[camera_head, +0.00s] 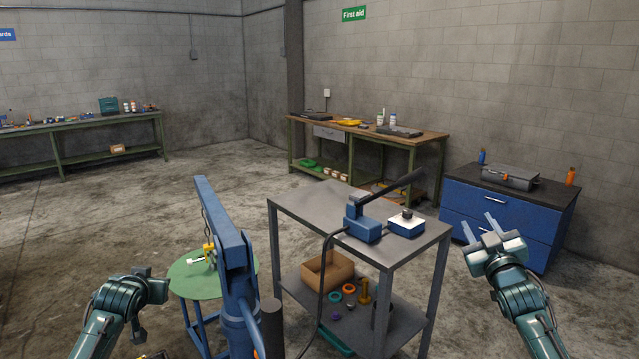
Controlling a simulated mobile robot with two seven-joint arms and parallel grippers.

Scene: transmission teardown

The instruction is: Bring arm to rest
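My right arm comes in from the lower right, and its gripper (479,226) points up and away. Its two fingers stand apart with nothing visible between them. It appears in front of the blue drawer cabinet, right of the grey metal cart (310,212), and seems to touch nothing. My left arm comes in from the lower left and bends at a dark green joint. My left gripper (140,335) is small and dark at the lower edge; its fingers are not clear.
A blue crane-like post (222,235) stands between my arms, beside a round green table (187,277). The cart carries a blue press-like tool (362,226) and a white-topped blue box (406,224); a cardboard box (328,271) sits below. Benches line the walls. Open floor lies left.

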